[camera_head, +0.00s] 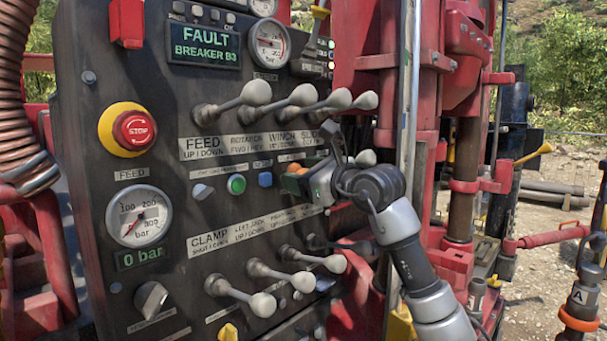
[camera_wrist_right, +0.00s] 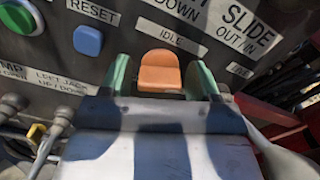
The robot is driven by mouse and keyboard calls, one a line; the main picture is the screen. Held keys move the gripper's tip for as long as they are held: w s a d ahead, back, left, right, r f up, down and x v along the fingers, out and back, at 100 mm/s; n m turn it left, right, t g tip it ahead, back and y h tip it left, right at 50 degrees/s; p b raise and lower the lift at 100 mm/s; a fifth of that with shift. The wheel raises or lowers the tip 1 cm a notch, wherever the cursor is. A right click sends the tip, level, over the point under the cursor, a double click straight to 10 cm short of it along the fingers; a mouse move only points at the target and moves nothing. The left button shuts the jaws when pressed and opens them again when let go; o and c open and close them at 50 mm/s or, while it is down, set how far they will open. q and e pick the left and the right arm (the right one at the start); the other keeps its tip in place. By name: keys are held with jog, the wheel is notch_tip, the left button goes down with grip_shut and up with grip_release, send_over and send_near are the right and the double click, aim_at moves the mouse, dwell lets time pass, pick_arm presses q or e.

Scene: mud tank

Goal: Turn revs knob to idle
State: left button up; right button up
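The revs knob (camera_wrist_right: 160,72) is an orange knob on the dark control panel, seen in the right wrist view below the IDLE label (camera_wrist_right: 172,39). Which mark it points to I cannot tell. My right gripper (camera_wrist_right: 162,78) has one green-edged finger on each side of the knob, with narrow gaps showing, so it looks open around it. In the head view my right gripper (camera_head: 312,184) is up against the panel, right of the blue button (camera_head: 265,179), and partly hides the knob. My left gripper is not in view.
Levers (camera_head: 256,93) stick out above my right gripper and more levers (camera_head: 262,303) below it. A green button (camera_head: 236,184) and a red stop button (camera_head: 134,130) are to the left. A vertical metal pole (camera_head: 411,60) stands close to the right.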

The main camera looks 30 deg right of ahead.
jog(key=c, duration=0.7)
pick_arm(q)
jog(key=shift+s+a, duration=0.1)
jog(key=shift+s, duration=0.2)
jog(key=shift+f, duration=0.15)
pick_arm(e)
jog(key=shift+n, duration=0.3)
jog(key=n+b, duration=0.1)
jog(key=n, duration=0.1)
jog(key=shift+f+n, duration=0.1)
jog(key=shift+n, duration=0.2)
jog(key=n, duration=0.3)
jog(key=shift+n+b, duration=0.3)
jog(key=n, duration=0.3)
jog(key=shift+a+n, duration=0.1)
jog(key=shift+n, duration=0.2)
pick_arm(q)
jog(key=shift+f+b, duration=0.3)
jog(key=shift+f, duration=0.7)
pick_arm(e)
jog(key=shift+f+n, duration=0.15)
jog(key=shift+n, duration=1.65)
jog(key=o, duration=0.9)
jog(key=shift+s, duration=0.1)
